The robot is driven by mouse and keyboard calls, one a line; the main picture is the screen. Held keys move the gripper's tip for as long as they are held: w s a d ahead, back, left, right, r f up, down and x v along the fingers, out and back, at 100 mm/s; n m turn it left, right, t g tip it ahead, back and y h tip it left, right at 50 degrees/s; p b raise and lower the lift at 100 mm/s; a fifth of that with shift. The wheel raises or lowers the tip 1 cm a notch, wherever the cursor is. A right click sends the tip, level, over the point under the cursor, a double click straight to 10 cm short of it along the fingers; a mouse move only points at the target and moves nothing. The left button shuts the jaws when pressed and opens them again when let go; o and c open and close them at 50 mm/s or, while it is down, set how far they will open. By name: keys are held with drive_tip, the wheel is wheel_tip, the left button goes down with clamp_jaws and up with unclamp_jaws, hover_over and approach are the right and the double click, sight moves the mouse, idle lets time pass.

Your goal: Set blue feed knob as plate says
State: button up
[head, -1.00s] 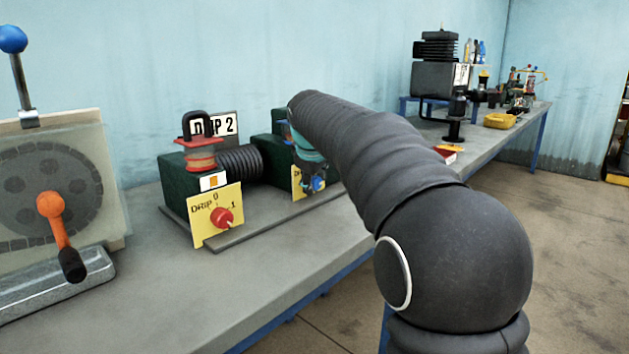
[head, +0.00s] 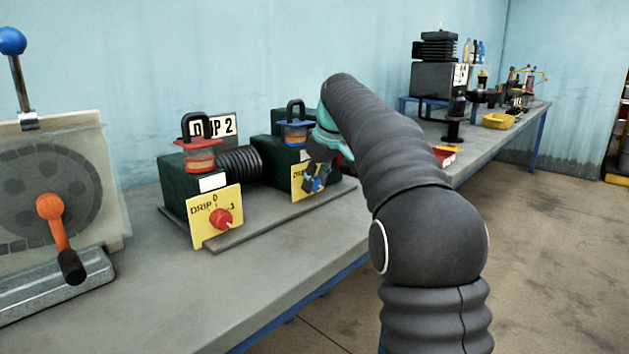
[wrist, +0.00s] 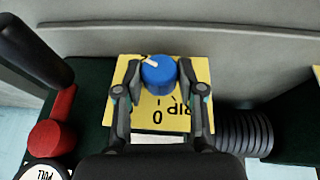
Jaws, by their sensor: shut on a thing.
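The blue knob (wrist: 158,75) sits on a yellow dial plate (wrist: 199,75), whose lettering appears upside down in the wrist view. My gripper (wrist: 161,70) is shut on the knob, one finger on each side. A white pointer line on the knob faces the upper left of the wrist view, near a partly hidden mark. The 0 and part of DRIP are readable; the fingers cover other markings. In the head view my gripper (head: 319,176) is at the front of the blue-topped unit.
A red knob (head: 221,219) sits on another yellow DRIP plate on the left unit. A crank with an orange arm (head: 55,220) stands at the far left. A red lever (wrist: 62,105) is beside the blue unit. The bench front is clear.

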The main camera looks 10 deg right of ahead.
drive_tip(key=shift+w+d+m+g+y, duration=0.1)
drive_tip(key=shift+m+g+y, duration=0.1)
drive_tip(key=shift+g+y, duration=0.5)
drive_tip(key=shift+w+d+m+g+y, duration=0.1)
drive_tip(key=shift+m+g+y, duration=0.1)
drive_tip(key=shift+g+y, duration=0.5)
drive_tip(key=shift+y, duration=0.4)
drive_tip(key=o, duration=1.1)
drive_tip(key=shift+o, duration=0.2)
drive_tip(key=shift+t, duration=0.3)
